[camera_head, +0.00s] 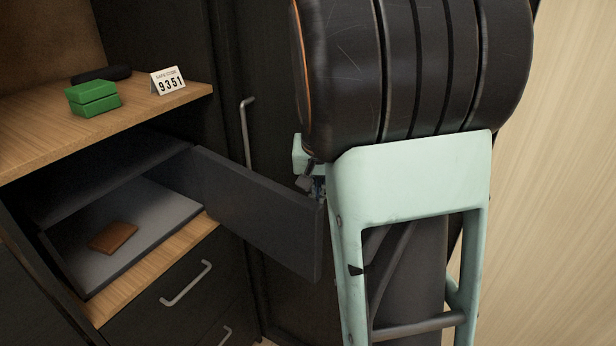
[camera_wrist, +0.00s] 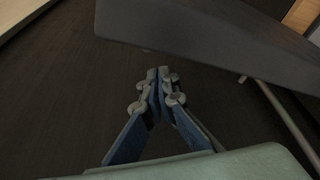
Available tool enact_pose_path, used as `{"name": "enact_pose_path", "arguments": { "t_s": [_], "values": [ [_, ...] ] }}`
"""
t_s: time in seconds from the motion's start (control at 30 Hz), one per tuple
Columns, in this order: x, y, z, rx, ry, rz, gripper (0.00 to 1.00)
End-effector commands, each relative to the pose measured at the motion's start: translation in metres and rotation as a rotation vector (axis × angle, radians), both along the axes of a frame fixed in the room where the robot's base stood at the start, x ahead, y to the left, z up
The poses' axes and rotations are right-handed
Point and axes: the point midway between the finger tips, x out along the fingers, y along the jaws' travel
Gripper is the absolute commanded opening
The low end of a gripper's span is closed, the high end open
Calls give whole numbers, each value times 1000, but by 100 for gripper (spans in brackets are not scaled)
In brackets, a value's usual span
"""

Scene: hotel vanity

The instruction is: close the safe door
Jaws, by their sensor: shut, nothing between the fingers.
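The safe (camera_head: 52,245) is a dark grey box in the cabinet's open compartment. Its door (camera_head: 258,212) is a dark flat panel, hinged at the safe's right side and swung wide open towards the right. A brown wallet-like item (camera_head: 113,236) lies on the safe's floor. My gripper (camera_head: 313,178) is near the outer end of the door, on its far right side, mostly hidden behind my arm. In the wrist view my gripper (camera_wrist: 158,76) is shut and empty, with the door (camera_wrist: 215,40) just beyond its fingertips; I cannot tell whether they touch.
A green box (camera_head: 92,98), a dark case (camera_head: 100,74) and a card reading 9351 (camera_head: 168,81) stand on the wooden shelf (camera_head: 190,97) above the safe. A drawer handle (camera_head: 187,283) is below. A tall handle (camera_head: 247,132) is on the dark panel behind the door.

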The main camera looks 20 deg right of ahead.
Motion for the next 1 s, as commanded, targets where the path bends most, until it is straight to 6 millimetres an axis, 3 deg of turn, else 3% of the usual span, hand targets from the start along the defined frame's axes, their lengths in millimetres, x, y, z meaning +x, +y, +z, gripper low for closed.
{"name": "enact_pose_path", "arguments": {
  "t_s": [0.3,1.0],
  "values": [
    [-21,10,1,0,0,1,0],
    [-16,19,1,1,1,-14,0]
  ]
}}
